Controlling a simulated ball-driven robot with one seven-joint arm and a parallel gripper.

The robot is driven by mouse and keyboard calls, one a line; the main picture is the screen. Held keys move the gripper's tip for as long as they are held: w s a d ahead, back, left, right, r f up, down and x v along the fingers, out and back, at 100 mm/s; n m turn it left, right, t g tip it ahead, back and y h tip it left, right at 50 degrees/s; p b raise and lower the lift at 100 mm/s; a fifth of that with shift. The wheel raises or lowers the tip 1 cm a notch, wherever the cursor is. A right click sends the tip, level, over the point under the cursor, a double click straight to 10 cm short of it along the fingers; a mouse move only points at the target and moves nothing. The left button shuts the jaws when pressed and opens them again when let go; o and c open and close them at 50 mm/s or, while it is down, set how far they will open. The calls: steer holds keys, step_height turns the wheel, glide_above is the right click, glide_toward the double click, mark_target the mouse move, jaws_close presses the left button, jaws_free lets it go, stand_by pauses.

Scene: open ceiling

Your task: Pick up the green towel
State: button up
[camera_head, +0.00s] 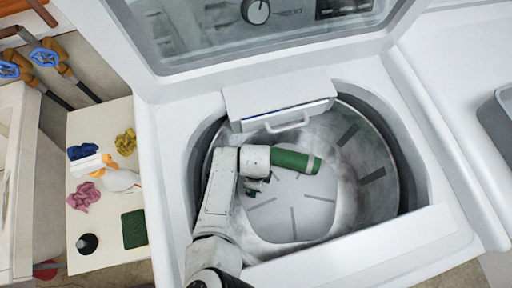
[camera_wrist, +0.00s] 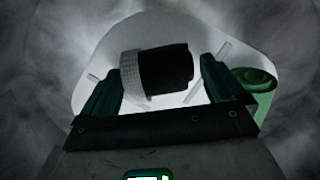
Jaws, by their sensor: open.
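A rolled green towel (camera_head: 293,160) with a pale stripe near one end shows in the head view, inside the washer drum just right of my wrist. Its left end is hidden behind my arm. In the wrist view a green curled roll end (camera_wrist: 262,84) shows behind and right of the right finger, outside the jaws. My gripper (camera_wrist: 158,90) is open, with its two dark green fingers apart. Between them in the wrist view is a dark cylinder (camera_wrist: 178,68) with a pale textured band. I cannot tell whether it touches the fingers. In the head view my gripper (camera_head: 255,187) is small and partly hidden.
The white washer (camera_head: 165,190) has its lid raised, and its metal drum (camera_head: 375,165) surrounds my gripper. A white dispenser box (camera_head: 278,103) sits at the back rim.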

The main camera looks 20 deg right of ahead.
steer(key=shift+c, duration=0.3)
steer(key=c, duration=1)
steer(key=shift+r, duration=0.15)
